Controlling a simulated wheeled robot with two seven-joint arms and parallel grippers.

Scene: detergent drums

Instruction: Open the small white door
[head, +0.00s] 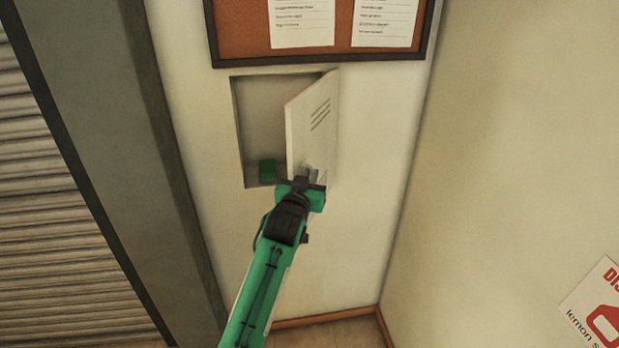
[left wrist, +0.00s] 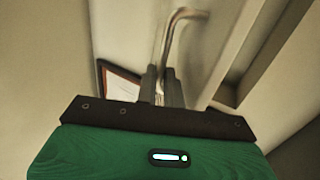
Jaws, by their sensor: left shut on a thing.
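The small white door (head: 313,120) stands part-open in the head view, hinged on its right side and swung out from a wall recess (head: 255,110). It has slanted vent slots. My left gripper (head: 306,176) is at the lower part of the door, shut on its handle. The left wrist view shows the bent metal handle (left wrist: 172,40) running down between the fingers (left wrist: 161,85), with the door's panel (left wrist: 135,35) behind. The fingers cover the handle's lower end. My right gripper is in neither view.
A small green object (head: 267,170) sits at the bottom of the recess. A framed cork board (head: 345,35) with papers hangs just above. A grey pillar (head: 100,120) and a slatted shutter (head: 40,200) are on the left. A wall corner is on the right.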

